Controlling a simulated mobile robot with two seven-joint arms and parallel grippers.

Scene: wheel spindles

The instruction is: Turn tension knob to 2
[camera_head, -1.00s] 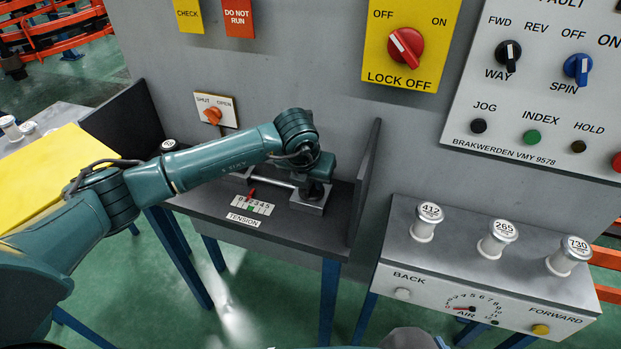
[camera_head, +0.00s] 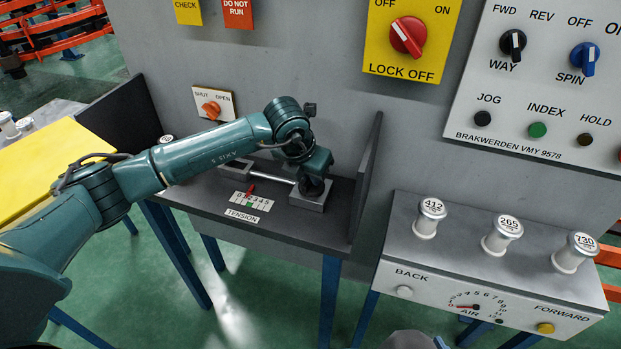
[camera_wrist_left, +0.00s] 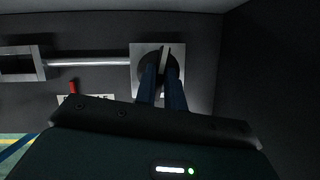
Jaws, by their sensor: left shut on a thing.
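The tension knob is a dark round knob with a pale ridge (camera_wrist_left: 147,64) on a square metal plate at the right end of a bright rod. My left gripper (camera_wrist_left: 165,76) is shut on the ridge from above. In the head view its hand (camera_head: 316,166) is over the metal block (camera_head: 307,202) and its fingertips are hidden. A red pointer (camera_head: 251,187) stands over the numbered tension scale (camera_head: 260,201), around the 1 to 2 marks and near a green mark; the exact reading is too small to tell. My right gripper is out of view.
A dark side wall (camera_head: 368,185) rises just right of the knob, and the grey machine panel (camera_head: 300,60) stands behind. A shut/open switch (camera_head: 211,108) is up left. To the right is an air box (camera_head: 495,262) with several white spindles on top.

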